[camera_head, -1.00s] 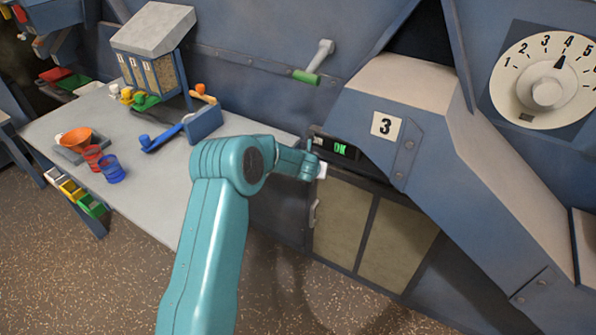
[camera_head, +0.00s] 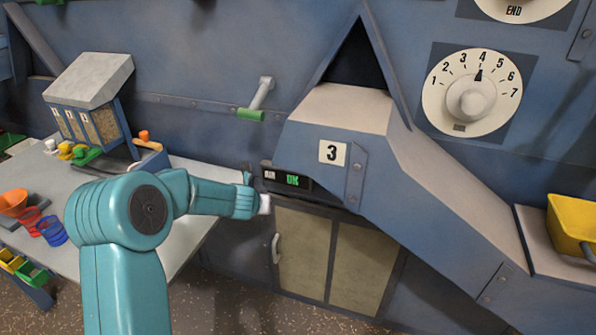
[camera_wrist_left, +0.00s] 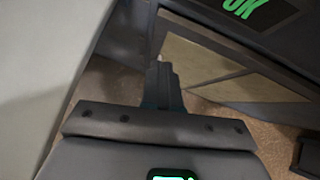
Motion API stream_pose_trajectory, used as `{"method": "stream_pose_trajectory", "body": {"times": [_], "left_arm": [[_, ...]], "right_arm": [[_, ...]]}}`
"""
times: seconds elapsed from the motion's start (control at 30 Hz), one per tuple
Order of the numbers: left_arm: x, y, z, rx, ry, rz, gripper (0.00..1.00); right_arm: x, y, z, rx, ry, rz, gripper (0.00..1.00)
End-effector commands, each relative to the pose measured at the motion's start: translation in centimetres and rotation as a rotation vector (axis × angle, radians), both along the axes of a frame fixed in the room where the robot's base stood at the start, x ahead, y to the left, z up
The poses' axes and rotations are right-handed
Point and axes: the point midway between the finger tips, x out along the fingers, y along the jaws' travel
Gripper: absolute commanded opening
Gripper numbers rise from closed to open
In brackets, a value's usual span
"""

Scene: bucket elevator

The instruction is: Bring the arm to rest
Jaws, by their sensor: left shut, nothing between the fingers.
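My left arm, teal, comes in from the lower left in the head view. Its gripper (camera_head: 263,204) is in front of the machine, just below and left of the small display (camera_head: 287,179) with green "OK" letters. In the wrist view the gripper's dark fingers (camera_wrist_left: 162,80) are together with nothing between them. They point toward the floor and the tan cabinet panels (camera_wrist_left: 195,62). The gripper appears apart from the machine, though the exact gap is hard to judge. My right gripper is in neither view.
A grey table (camera_head: 185,240) on the left carries an orange funnel (camera_head: 13,202), red and blue cups and a hopper unit (camera_head: 92,105). A green-handled lever (camera_head: 252,114) is on the wall.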

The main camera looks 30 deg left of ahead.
Motion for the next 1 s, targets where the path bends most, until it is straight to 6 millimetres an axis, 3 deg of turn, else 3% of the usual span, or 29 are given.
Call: {"method": "stream_pose_trajectory", "body": {"times": [0.17, 0.27, 0.37, 0.43, 0.57, 0.6, 0.7, 0.8, 0.9, 1.0], "left_arm": [[-0.2, -0.1, -0.1, -0.009, 0.001, 0.004, 0.0], [-0.7, -2.0, -1.5, -0.114, 0.013, 0.047, 0.0], [-2.3, -6.7, -4.6, -0.368, 0.052, 0.179, 0.0], [-4.2, -11.4, -7.1, -0.608, 0.103, 0.344, 0.0], [-9.4, -20.6, -10.6, -1.041, 0.241, 0.807, 0.0], [-11.3, -23.3, -11.3, -1.152, 0.288, 0.996, 0.0], [-16.4, -28.8, -12.4, -1.335, 0.368, 1.524, 0.0], [-21.1, -31.9, -12.9, -1.367, 0.359, 2.03, 0.0], [-24.8, -33.2, -13.2, -1.31, 0.273, 2.42, 0.0], [-27.3, -33.6, -13.4, -1.243, 0.176, 2.654, 0.0]], "right_arm": [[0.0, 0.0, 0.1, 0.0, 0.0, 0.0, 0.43], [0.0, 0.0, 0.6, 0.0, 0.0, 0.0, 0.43], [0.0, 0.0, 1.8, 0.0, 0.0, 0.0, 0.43], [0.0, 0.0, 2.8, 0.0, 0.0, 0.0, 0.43], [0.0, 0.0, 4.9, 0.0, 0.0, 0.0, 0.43], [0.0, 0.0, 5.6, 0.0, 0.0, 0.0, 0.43], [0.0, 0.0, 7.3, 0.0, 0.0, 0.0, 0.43], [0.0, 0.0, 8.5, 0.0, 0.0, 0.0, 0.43], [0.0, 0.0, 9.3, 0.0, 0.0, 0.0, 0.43], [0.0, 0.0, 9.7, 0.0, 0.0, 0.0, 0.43]]}}
